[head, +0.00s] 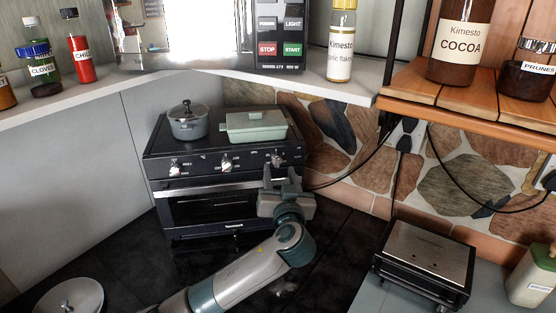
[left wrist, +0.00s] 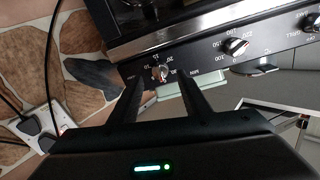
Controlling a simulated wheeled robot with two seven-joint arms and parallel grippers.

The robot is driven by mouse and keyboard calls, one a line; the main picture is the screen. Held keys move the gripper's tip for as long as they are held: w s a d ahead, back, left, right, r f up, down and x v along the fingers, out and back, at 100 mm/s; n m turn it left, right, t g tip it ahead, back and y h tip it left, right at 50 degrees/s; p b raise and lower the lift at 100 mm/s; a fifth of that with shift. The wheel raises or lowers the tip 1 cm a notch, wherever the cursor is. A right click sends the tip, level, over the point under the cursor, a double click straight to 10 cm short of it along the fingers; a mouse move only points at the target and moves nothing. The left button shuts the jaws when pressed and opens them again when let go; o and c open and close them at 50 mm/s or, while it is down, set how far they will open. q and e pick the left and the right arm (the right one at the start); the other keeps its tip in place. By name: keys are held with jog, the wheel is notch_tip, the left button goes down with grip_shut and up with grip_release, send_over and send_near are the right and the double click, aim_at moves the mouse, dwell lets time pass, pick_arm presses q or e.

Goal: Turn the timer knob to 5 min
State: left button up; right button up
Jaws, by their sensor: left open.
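The black toaster oven (head: 215,196) has several knobs on its front panel. The timer knob (head: 277,160) is the rightmost one in the head view. In the left wrist view, which is upside down, the timer knob (left wrist: 160,73) has small number marks around it; where its pointer stands is too small to read surely. My left gripper (head: 282,174) is in front of the oven's right side, just below the timer knob. My right gripper is not in view.
A grey pot (head: 188,122) and a pale green lidded dish (head: 256,126) stand on the oven. The temperature knob (left wrist: 236,46) is beside the timer knob. A dark sandwich grill (head: 428,258) stands at right. Cables hang by the stone wall. A shelf (head: 345,88) overhangs behind.

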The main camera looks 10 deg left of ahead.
aim_at(278, 164)
pick_arm(q)
jog(key=shift+p+x, duration=0.6)
jog(key=shift+x, duration=1.35)
jog(key=c, duration=1)
